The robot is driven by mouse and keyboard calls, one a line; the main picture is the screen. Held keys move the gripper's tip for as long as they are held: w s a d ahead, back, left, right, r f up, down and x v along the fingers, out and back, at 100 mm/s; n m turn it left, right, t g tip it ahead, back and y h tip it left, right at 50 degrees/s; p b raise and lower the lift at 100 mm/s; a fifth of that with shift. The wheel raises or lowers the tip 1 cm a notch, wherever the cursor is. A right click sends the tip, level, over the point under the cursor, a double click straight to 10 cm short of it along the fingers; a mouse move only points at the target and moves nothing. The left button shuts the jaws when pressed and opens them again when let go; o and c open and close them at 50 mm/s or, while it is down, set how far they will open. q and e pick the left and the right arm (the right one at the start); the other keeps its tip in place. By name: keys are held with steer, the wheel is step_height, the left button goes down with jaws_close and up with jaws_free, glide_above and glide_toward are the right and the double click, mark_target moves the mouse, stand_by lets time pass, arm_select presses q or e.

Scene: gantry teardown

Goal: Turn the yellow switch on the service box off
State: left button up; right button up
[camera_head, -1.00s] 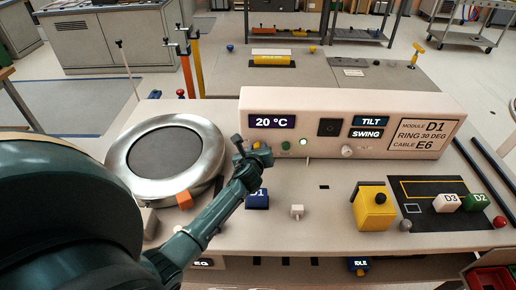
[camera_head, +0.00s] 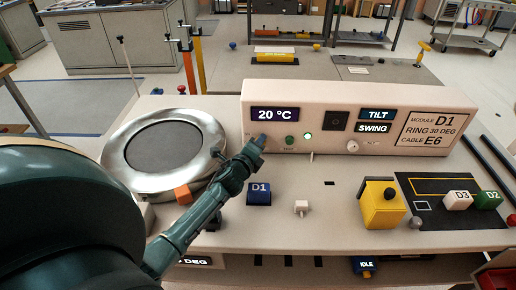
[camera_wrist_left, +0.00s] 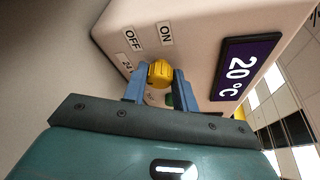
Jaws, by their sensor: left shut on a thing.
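The pale service box (camera_head: 300,93) stands at the back of the bench, with a 20 °C display and several labels on its front. The yellow switch (camera_wrist_left: 160,73) is a round knob on that front, below the OFF and ON labels in the left wrist view. My left gripper (camera_head: 258,143) is at the box's left end, its two blue fingers (camera_wrist_left: 160,88) on either side of the knob and shut on it. The fingers hide the switch in the head view. I cannot tell which label the knob points to. My right gripper is not in view.
A round metal ring unit (camera_head: 120,168) stands left of the box, near my left arm. A yellow block (camera_head: 380,212) and a dark mat (camera_head: 430,185) are at right.

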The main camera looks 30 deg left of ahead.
arm_select(q)
steer(key=shift+a+n, duration=0.1)
steer(key=shift+n, duration=0.4)
steer(key=o, duration=1)
steer(key=v, duration=1.2)
steer(key=shift+f, duration=0.15)
